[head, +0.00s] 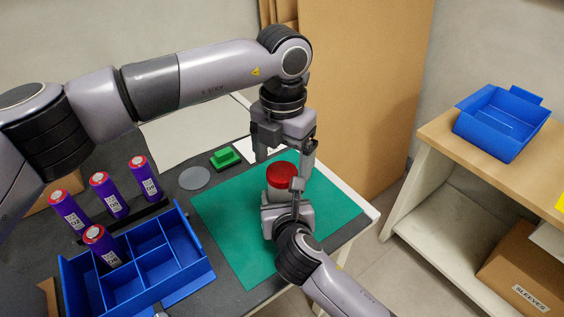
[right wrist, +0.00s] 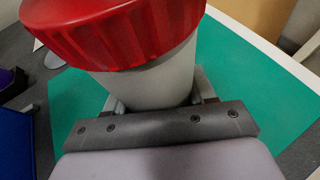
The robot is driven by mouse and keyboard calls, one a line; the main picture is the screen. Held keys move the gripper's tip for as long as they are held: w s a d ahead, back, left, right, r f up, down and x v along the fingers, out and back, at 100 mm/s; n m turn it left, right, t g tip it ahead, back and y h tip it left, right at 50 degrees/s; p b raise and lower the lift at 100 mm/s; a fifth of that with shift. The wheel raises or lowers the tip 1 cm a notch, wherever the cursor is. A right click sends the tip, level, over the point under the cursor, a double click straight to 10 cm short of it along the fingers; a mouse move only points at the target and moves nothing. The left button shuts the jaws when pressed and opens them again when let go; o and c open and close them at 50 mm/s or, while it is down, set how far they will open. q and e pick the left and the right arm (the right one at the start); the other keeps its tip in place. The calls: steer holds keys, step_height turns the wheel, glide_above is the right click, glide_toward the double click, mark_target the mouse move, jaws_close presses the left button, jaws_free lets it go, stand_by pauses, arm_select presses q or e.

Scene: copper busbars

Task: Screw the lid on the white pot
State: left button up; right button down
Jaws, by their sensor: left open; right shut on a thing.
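The white pot (right wrist: 155,88) stands upright over the green mat (head: 235,245), with the ribbed red lid (head: 281,173) on its top. The lid also fills the upper left of the right wrist view (right wrist: 120,30). I cannot tell how far the lid is threaded on. My right gripper (head: 284,192) is shut on the pot's body below the lid; its fingers show on both sides of the pot in the right wrist view. My left gripper (head: 284,155) points down just above the lid. Its fingers are apart, with nothing between them.
A blue divided bin (head: 190,285) stands at the front left, with one purple cell (head: 102,246) in it. Several purple cells (head: 108,195) stand in a black rack behind it. A green block (head: 225,158) and a grey disc (head: 195,178) lie beside the mat. The mat's right part is clear.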

arm_select(q)
step_height(320, 180, up, 3)
steer(key=shift+f, duration=0.2)
steer(key=shift+c, duration=0.4)
steer(key=shift+r+n, duration=0.25)
steer(key=shift+n, duration=0.95)
steer(key=n, duration=0.2)
steer(key=r+n, duration=0.1)
steer(key=n, duration=0.1)
steer(key=shift+r, duration=0.1)
steer(key=n, duration=0.2)
steer(key=r+n, duration=0.1)
steer(key=n, duration=0.4)
steer(key=shift+r, duration=0.35)
steer(key=shift+f, duration=4)
